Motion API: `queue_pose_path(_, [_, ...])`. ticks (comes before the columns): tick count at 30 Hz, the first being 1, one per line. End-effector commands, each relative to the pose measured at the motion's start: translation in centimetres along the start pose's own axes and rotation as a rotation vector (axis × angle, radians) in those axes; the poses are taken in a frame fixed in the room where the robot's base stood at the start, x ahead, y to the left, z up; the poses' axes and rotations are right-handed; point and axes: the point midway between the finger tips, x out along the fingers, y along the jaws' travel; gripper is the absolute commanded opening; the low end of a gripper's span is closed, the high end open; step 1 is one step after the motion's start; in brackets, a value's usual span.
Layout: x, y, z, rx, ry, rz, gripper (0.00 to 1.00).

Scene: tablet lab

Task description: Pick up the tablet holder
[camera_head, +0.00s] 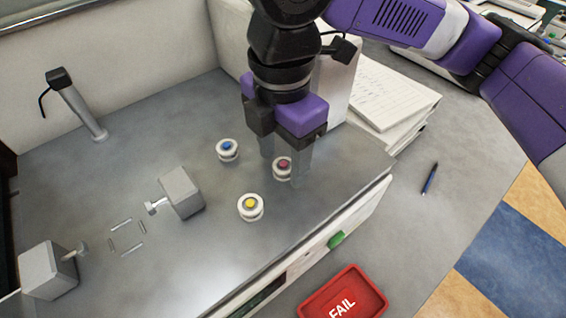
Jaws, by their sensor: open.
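Three small round white tablet holders stand on the grey metal bench top, each with a coloured centre. One has a blue centre (227,149), one a yellow centre (250,207) and one a dark pink centre (282,167). My gripper (285,169) points down over the pink-centred holder. Its jaws are open, with one grey finger to the left of and behind this holder and the other to its right. I cannot tell whether either finger touches it. The right finger covers part of its right side.
Two grey clamp blocks (181,192) (48,271) flank a small marked square (127,237) on the left. A post (80,110) stands at the back left. A red FAIL tray (342,296) lies at front right. Papers (385,95) and a pen (430,178) lie to the right.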

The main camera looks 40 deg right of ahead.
Motion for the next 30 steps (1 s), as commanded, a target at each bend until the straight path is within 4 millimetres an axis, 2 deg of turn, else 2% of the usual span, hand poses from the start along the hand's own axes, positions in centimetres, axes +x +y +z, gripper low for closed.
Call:
queue_pose_path(9, [0.62, 0.01, -0.02, 0.000, 0.001, 0.001, 0.57])
queue_pose_path(18, [0.59, 0.02, -0.02, 0.000, 0.000, 0.001, 0.00])
queue_pose_path(30, [0.04, 0.05, 0.00, 0.000, -0.001, 0.001, 0.00])
